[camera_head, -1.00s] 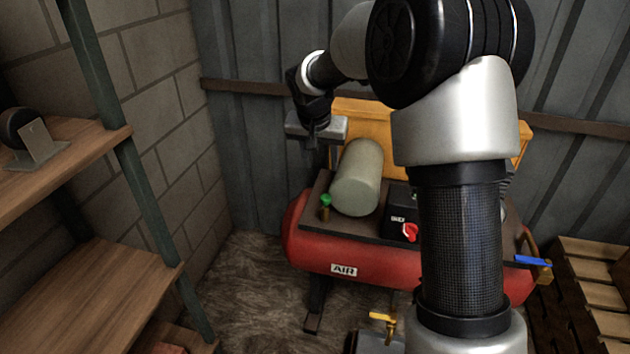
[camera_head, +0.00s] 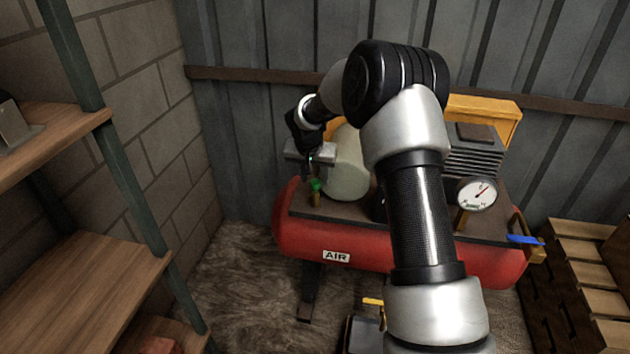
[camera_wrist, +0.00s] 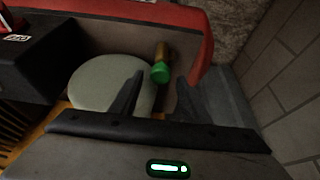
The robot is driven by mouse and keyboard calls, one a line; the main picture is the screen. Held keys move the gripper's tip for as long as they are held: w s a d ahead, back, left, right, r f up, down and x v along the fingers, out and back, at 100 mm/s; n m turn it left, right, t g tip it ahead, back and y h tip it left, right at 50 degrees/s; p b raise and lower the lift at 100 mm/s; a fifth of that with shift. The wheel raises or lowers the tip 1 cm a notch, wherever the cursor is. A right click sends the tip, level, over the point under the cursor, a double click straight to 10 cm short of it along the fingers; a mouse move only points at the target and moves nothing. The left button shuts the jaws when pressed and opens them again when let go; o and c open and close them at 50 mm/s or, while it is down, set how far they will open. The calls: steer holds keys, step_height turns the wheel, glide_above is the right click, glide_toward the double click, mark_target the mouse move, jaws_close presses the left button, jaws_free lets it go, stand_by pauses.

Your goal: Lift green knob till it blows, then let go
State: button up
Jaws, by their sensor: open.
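The green knob (camera_head: 316,186) sits on a short brass valve at the left end of the red compressor tank's top plate. It also shows in the wrist view (camera_wrist: 160,73), beyond my fingertips and roughly between their lines. My gripper (camera_head: 306,172) is open and empty, pointing down just above and slightly left of the knob. In the wrist view its two dark fingers (camera_wrist: 158,92) stand apart. I cannot tell whether a finger touches the knob; none is closed on it.
A pale cylinder (camera_head: 347,170) stands close right of the knob. The red tank (camera_head: 400,250) carries a pressure gauge (camera_head: 477,194) and a blue-handled valve (camera_head: 524,239). Wooden shelves (camera_head: 80,290) are at left, pallets (camera_head: 585,270) at right. A yellow handle (camera_head: 373,302) is low in front.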

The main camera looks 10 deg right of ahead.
steer(key=shift+w+d+f, duration=0.1)
steer(key=shift+w+f, duration=0.1)
steer(key=shift+f, duration=0.4)
jaws_close()
steer(key=shift+r, duration=0.65)
jaws_free()
steer(key=p+v, duration=0.2)
steer(key=v, duration=1.5)
steer(key=shift+s+r+p, duration=0.2)
steer(key=shift+p, duration=0.15)
